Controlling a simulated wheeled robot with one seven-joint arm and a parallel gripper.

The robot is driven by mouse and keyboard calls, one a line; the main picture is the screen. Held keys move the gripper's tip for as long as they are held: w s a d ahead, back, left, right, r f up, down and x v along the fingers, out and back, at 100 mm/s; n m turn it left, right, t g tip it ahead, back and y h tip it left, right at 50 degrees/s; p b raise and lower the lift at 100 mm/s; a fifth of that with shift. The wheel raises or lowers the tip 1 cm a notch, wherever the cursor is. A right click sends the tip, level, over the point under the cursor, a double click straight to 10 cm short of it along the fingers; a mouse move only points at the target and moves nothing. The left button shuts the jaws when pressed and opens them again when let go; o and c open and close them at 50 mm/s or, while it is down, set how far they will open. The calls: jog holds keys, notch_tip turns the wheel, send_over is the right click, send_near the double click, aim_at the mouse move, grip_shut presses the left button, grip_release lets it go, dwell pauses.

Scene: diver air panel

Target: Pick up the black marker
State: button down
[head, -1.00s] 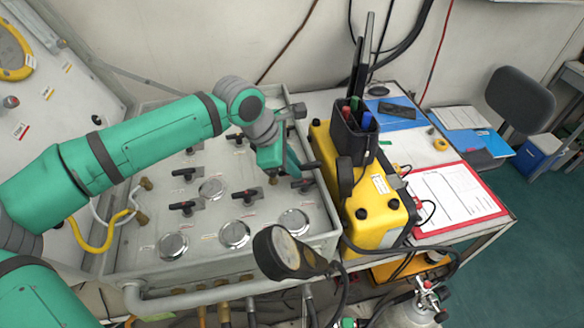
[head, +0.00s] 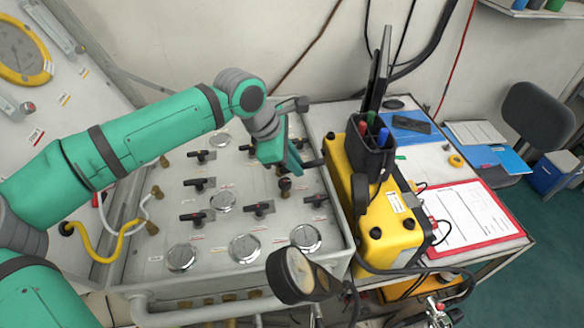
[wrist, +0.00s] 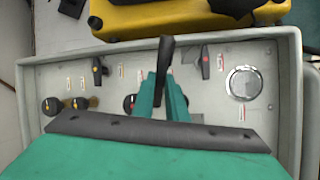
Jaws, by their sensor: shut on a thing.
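The black marker (wrist: 166,52) is between the two green fingers of my gripper (wrist: 163,92) in the wrist view, sticking out past their tips. My gripper is shut on it. In the head view, my gripper (head: 294,160) is over the right part of the grey valve panel, left of the yellow case. The dark marker (head: 314,163) points right from the fingertips there. The part of the marker between the fingers is hidden.
The grey panel (head: 170,222) carries several black-handled valves and round gauges. The yellow case (head: 400,238) stands right of it, with a black cup (head: 366,160) of red, green and blue markers. A red-edged clipboard (head: 470,218) lies on the table.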

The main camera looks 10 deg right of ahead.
notch_tip(320, 180, up, 11)
jog(key=shift+d+r, duration=0.15)
jog(key=shift+d, duration=0.25)
jog(key=c, duration=2.5)
grip_release()
jog(key=shift+s, duration=0.1)
